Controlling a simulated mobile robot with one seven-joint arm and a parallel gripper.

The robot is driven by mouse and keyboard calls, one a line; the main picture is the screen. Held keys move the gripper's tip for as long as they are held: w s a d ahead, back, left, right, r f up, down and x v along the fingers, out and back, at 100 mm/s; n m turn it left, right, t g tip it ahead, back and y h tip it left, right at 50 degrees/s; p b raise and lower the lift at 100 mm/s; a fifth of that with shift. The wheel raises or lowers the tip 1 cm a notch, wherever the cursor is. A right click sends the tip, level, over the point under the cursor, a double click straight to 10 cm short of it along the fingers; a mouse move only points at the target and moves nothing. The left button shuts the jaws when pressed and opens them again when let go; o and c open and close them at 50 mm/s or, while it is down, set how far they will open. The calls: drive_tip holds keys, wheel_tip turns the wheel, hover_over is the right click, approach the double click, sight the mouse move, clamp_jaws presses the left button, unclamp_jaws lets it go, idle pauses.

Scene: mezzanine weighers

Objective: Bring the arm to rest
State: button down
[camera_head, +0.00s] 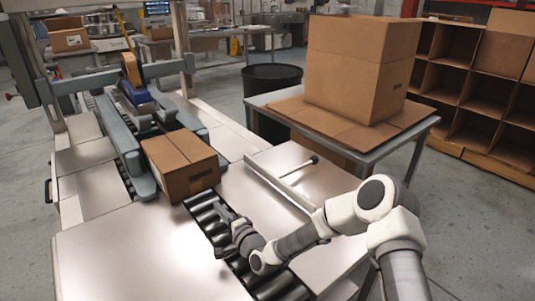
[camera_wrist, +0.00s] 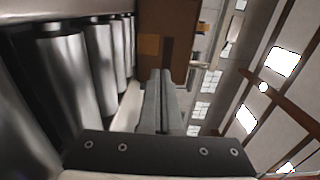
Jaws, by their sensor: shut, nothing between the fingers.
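My gripper (camera_head: 222,212) is low over the roller conveyor (camera_head: 207,208), at the lower middle of the head view. In the wrist view my gripper's fingers (camera_wrist: 160,85) are together with nothing between them. A closed, taped cardboard box (camera_head: 187,172) sits on the rollers just beyond my gripper, by the exit of the sealing machine. The box also shows in the wrist view (camera_wrist: 177,30), past the fingertips. A gap between fingertips and box shows in the head view. My arm reaches in from the lower right.
The box-sealing machine (camera_head: 130,150) stands behind the box. Flat metal plates flank the rollers (camera_wrist: 65,80). To the right, a table (camera_head: 423,127) carries a large open carton (camera_head: 345,75). A black bin (camera_head: 272,82) stands behind. Wooden shelving (camera_head: 480,90) is at the far right.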

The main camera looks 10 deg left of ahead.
drive_tip(key=shift+w+d+r+n+g, duration=0.2)
drive_tip(key=shift+r+n+g, duration=0.1)
drive_tip(key=shift+r+n, duration=0.15)
drive_tip(key=d+r+n+g+h, duration=0.1)
drive_tip(key=d+r+n+h, duration=0.4)
drive_tip(key=d, duration=0.4)
drive_tip(key=d+r+n+g+h, duration=0.1)
drive_tip(key=d+r+n+h, duration=0.15)
drive_tip(key=d+r, duration=0.5)
drive_tip(key=s+d+r+h, duration=0.2)
drive_tip(key=s+d+r, duration=0.15)
drive_tip(key=d, duration=0.45)
drive_tip(key=s+d+r+h, duration=0.3)
drive_tip(key=s+d, duration=0.1)
drive_tip(key=d, duration=0.4)
drive_tip(key=s+d+r+g+h, duration=0.15)
drive_tip(key=s+d, duration=0.35)
drive_tip(key=s, duration=0.7)
drive_tip(key=s+d+r+g, duration=0.25)
drive_tip(key=s+d, duration=0.35)
drive_tip(key=s, duration=0.5)
wheel_tip(320, 180, up, 22)
drive_tip(key=p, duration=2.2)
drive_tip(key=shift+w+m+t, duration=0.2)
drive_tip(key=shift+m+t, duration=0.1)
drive_tip(key=shift+t, duration=0.1)
